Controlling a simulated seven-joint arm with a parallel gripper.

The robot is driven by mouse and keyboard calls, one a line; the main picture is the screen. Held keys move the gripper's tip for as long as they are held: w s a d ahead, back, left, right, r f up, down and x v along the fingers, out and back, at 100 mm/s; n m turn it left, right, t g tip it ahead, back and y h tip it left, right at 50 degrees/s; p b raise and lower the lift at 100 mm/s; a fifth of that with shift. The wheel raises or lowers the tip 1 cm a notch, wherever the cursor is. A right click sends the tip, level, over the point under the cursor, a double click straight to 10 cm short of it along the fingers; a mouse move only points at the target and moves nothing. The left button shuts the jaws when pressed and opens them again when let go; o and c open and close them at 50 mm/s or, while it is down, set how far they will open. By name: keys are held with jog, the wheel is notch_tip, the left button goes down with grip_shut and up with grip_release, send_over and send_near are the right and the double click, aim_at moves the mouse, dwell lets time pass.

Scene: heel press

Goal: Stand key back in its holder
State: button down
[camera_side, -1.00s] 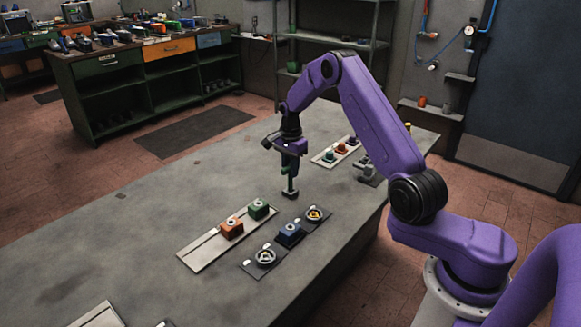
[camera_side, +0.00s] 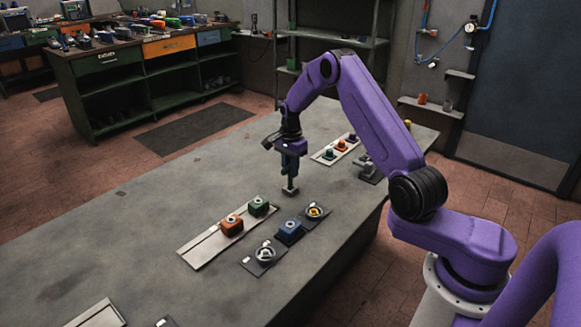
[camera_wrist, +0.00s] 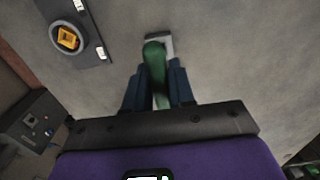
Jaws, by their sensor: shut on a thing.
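The green key (camera_wrist: 155,72) is a long rounded piece between the two blue fingers of my gripper (camera_wrist: 158,85) in the wrist view. In the side view my gripper (camera_side: 290,172) points straight down and is shut on the key, which is mostly hidden there. A small grey block (camera_side: 290,191), which looks like the holder, stands on the bench directly below it. The holder also shows in the wrist view (camera_wrist: 166,42), partly covered by the key. Whether the key's lower end is inside the holder or just above it, I cannot tell.
A dark plate with dials (camera_side: 264,254) and a blue block (camera_side: 290,228) lies in front. A pale rail with orange (camera_side: 231,226) and green (camera_side: 258,206) blocks is beside it. A button panel (camera_side: 334,150) stands behind right. The bench left of my gripper is clear.

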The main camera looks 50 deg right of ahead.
jog(key=c, duration=0.9)
grip_release()
notch_tip(320, 180, up, 17)
jog(key=shift+r, duration=0.2)
